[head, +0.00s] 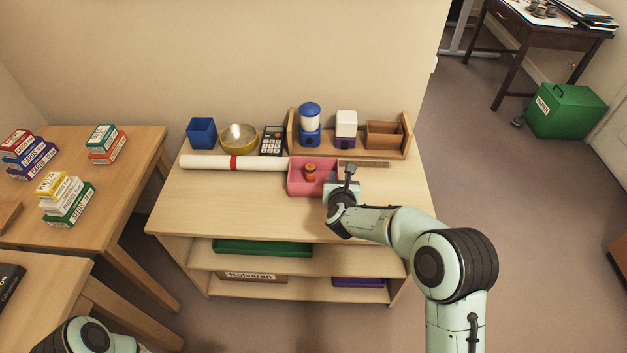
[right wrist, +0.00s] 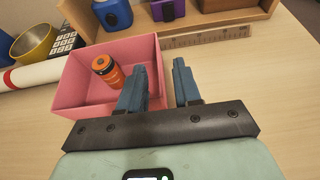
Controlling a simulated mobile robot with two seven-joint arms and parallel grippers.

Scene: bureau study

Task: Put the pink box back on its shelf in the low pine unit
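The pink box (head: 296,187) is an open-topped tray on top of the low pine unit (head: 220,211), near its middle. An orange bottle with a dark cap (head: 311,172) stands inside; box (right wrist: 85,87) and bottle (right wrist: 107,71) also show in the right wrist view. My right gripper (right wrist: 162,80) is open at the box's right wall, one finger over the inside and the other outside. I cannot tell whether the fingers touch the wall. The unit's front shelves hold a green box (head: 262,248), a box labelled Kolvaran (head: 252,276) and a purple box (head: 358,282). My left gripper is out of view.
Tables with card boxes stand left. The unit top's front left is clear.

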